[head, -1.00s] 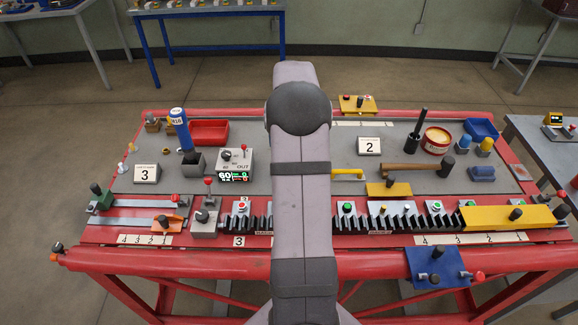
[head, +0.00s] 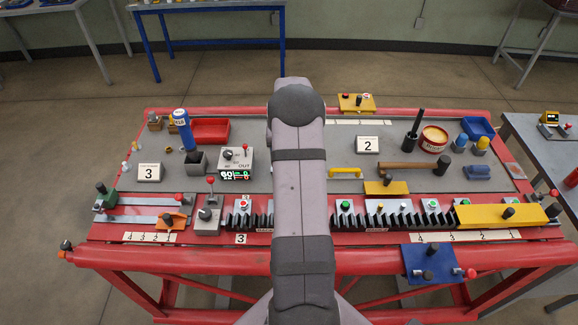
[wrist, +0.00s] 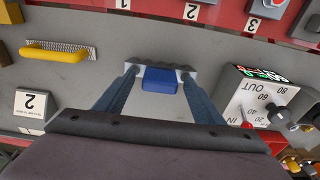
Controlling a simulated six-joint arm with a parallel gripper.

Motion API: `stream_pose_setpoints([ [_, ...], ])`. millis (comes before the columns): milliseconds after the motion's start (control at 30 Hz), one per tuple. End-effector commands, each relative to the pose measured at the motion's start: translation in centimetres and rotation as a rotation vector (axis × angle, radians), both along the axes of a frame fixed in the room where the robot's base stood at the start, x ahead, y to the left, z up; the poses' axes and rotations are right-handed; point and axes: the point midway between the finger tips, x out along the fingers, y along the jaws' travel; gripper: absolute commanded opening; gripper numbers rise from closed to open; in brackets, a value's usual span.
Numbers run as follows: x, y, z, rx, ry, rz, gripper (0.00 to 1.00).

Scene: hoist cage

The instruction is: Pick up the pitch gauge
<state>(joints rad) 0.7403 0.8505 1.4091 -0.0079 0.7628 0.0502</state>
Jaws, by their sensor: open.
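In the wrist view, a small blue block with a grey toothed plate behind it, which I take for the pitch gauge (wrist: 160,80), lies on the grey bench top. My gripper (wrist: 160,73) is open, with one finger on each side of the blue block. The picture does not show clearly whether the fingertips touch the toothed plate or how high they are above the bench. In the head view my own arm hides both the gauge and my gripper.
The grey control box (wrist: 268,98) with dial and display stands to the right in the wrist view. A yellow-handled tool (wrist: 55,52) and number card 2 (wrist: 32,103) lie to the left. The toothed rack (head: 395,218) runs along the bench front. Bare bench surrounds the gauge.

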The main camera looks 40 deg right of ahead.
Motion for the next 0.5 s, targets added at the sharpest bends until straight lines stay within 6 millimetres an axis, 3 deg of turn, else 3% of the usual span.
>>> stream_pose_setpoints([
  [167,0.03,-0.03,-0.01,-0.001,-0.001,0.000,0.62],
  [400,0.03,-0.04,0.03,-0.001,-0.001,0.000,0.07],
  [500,0.09,-0.09,0.15,-0.003,-0.003,0.000,0.05],
])
